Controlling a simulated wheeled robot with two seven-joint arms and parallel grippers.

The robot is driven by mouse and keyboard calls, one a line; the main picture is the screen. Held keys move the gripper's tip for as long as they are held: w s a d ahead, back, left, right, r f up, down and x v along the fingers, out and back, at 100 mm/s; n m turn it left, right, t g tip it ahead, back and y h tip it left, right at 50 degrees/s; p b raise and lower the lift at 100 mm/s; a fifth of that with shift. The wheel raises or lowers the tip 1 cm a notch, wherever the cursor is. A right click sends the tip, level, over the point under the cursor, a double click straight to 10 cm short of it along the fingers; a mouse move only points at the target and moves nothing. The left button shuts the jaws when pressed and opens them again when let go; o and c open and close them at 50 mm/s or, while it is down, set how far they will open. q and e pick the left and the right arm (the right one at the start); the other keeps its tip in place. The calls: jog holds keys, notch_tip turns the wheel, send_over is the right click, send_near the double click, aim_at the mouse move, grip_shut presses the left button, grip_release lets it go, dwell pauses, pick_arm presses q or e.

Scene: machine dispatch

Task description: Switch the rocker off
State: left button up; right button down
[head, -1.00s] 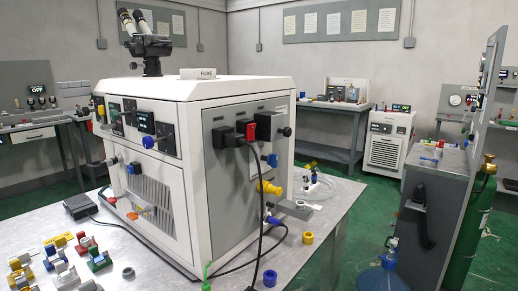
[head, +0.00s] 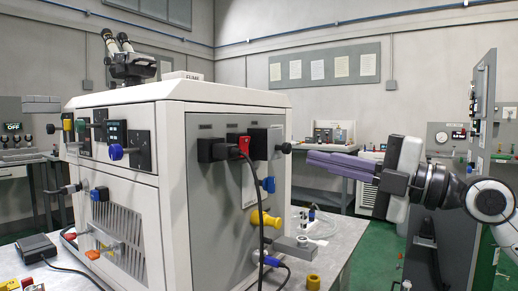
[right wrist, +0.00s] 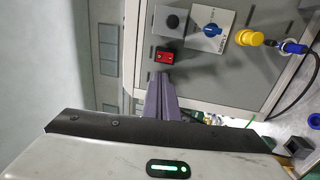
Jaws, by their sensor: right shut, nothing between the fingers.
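A red rocker (right wrist: 166,56) in a dark housing sits on the grey side panel in the right wrist view. In the head view, a red fixture (head: 243,143) shows high on that panel between black boxes. My right gripper (head: 309,160) has purple fingers, shut and empty, pointing left toward the panel from the right. In the right wrist view, its fingertips (right wrist: 160,77) appear just below the rocker; I cannot tell the exact gap, and no contact is clear. My left gripper is not in view.
A black knob box (right wrist: 172,22), blue rotary switch (right wrist: 211,30) and yellow plug (right wrist: 250,38) are near the rocker. A black cable (head: 262,200) hangs down the panel's front. The white cabinet (head: 175,92) stands on a metal table (head: 335,245).

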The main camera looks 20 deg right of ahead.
jog(key=p, duration=0.4)
send_near(246, 142)
jog(key=x, duration=0.5)
jog(key=shift+w+a+r, duration=0.1)
jog(key=shift+a, duration=0.05)
jog(key=shift+w+a, duration=0.3)
jog(key=shift+w, duration=0.15)
